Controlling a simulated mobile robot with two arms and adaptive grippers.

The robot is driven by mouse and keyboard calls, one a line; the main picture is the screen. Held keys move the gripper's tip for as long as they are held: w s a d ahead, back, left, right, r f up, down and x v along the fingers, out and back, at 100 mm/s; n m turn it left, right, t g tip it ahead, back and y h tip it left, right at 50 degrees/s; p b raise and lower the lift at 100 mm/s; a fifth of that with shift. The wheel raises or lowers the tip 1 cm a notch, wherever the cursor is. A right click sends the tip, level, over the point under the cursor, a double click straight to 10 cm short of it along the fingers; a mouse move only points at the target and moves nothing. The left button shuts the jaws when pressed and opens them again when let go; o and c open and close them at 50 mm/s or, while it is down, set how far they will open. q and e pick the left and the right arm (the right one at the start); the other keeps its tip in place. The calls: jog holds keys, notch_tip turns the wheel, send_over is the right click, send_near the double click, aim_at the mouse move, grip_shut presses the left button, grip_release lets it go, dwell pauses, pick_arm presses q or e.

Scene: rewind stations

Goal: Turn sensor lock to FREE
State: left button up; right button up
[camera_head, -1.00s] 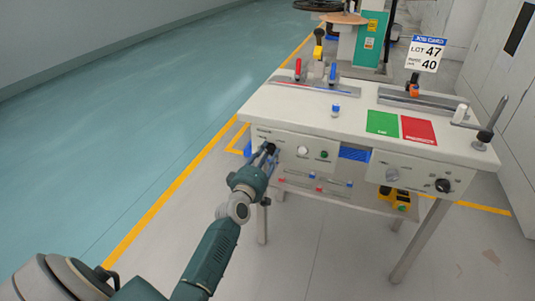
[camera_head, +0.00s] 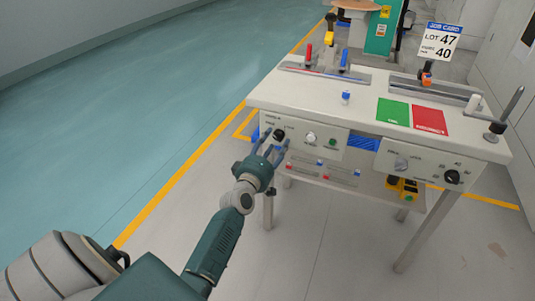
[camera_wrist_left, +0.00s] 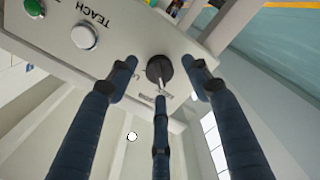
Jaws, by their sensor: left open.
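The sensor lock appears to be the black rotary knob (camera_head: 279,134) at the left end of the table's front panel; its lettering is too small to read surely. In the left wrist view the black knob (camera_wrist_left: 159,71) has a pale pointer toward the lower part of the picture. My left gripper (camera_head: 274,143) is open in front of it. In the left wrist view its dark fingers (camera_wrist_left: 161,82) spread on both sides of the knob and below it, with nothing held. I cannot tell whether any finger touches the knob. My right gripper is not in view.
A white button (camera_head: 311,137) and a green button (camera_head: 333,142) sit right of the knob. A second panel (camera_head: 425,171) has a grey knob and a black dial. Green (camera_head: 393,111) and red (camera_head: 430,120) mats lie on the table. The floor left of the table is clear.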

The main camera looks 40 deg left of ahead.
pick_arm(q)
jog(key=v, duration=1)
jog(key=shift+s, duration=0.15)
jog(key=shift+d, duration=0.15)
